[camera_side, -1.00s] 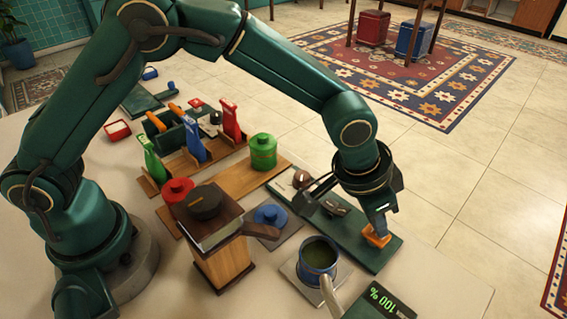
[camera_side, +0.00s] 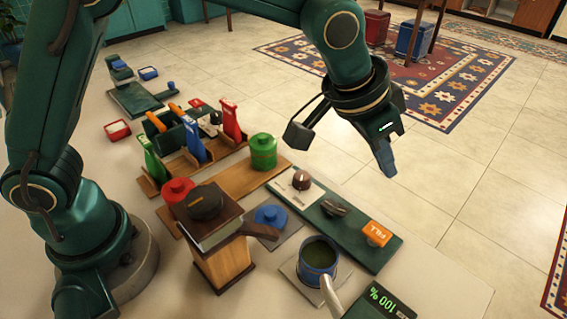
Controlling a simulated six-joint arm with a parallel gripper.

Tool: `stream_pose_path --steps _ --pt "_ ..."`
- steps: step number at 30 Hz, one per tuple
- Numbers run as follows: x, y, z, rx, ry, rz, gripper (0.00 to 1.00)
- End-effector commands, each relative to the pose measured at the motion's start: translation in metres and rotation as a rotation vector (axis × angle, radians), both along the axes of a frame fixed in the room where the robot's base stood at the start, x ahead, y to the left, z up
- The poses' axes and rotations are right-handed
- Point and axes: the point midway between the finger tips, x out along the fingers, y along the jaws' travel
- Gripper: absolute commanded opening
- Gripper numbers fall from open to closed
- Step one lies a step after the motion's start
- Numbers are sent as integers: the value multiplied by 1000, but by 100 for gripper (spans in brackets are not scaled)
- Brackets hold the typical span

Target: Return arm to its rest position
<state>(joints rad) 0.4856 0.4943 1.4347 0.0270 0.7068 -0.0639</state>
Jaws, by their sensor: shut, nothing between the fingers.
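My gripper (camera_side: 386,160) hangs in the air at the right of centre, its fingertips pointing down. It is shut with nothing held. It is above and apart from the green control panel (camera_side: 335,238) on the table. The orange FILL button (camera_side: 377,233) on that panel stands clear below the fingertips. My arm is raised, with its upper part running out of the top of the picture.
A blue cup (camera_side: 318,258) with dark green liquid stands in front of the panel. A wooden box (camera_side: 228,262), a green canister (camera_side: 263,152), a red canister (camera_side: 177,191) and a rack with coloured packets (camera_side: 232,122) stand left. A display (camera_side: 385,300) reads 100 %. Air around my gripper is free.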

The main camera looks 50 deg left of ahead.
Motion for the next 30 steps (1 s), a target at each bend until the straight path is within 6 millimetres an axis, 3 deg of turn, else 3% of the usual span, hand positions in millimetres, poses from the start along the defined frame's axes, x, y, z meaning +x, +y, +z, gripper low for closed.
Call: stream_pose_path --steps 1,6,14,21,27,30 --pt "2 16 21 -17 -32 36 0" --pt "-14 69 66 -40 -91 143 0" --pt "-70 138 96 -47 -135 291 0" --pt "-136 178 81 -33 -129 408 0" --pt "-181 189 47 -13 -64 453 0" --pt "-193 189 32 0 -12 447 0"
